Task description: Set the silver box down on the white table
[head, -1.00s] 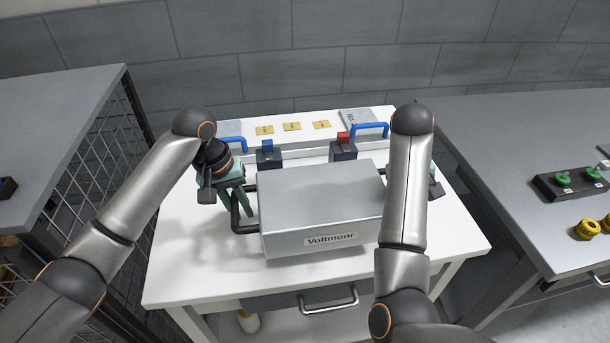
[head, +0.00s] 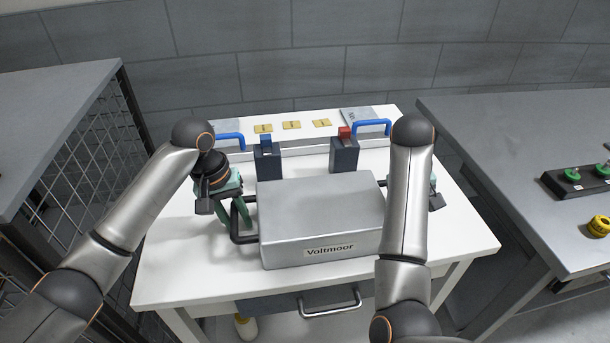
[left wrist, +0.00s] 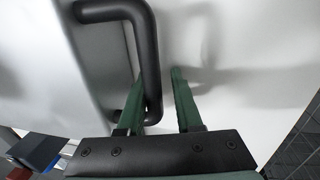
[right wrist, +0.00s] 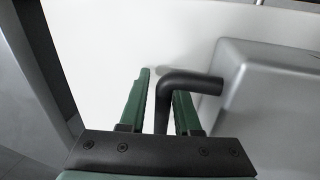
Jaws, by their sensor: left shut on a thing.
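The silver box (head: 320,220), labelled "Voltmoor", is level over the middle of the white table (head: 185,270). In the head view I cannot tell whether its underside touches the table. My left gripper (left wrist: 155,100) is shut on the box's black left handle (left wrist: 150,55), which also shows in the head view (head: 237,222). The handle's shadow falls on the white surface beside it. My right gripper (right wrist: 160,100) has its fingers either side of the black right handle (right wrist: 190,82) and holds it. In the head view my right arm mostly hides that gripper.
Behind the box stand a post with a blue top (head: 267,160) and one with a red top (head: 344,153). Blue handles (head: 372,126) and yellow labels (head: 291,125) are at the table's back. A grey table (head: 520,150) is at right, a mesh-sided bench (head: 60,110) at left.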

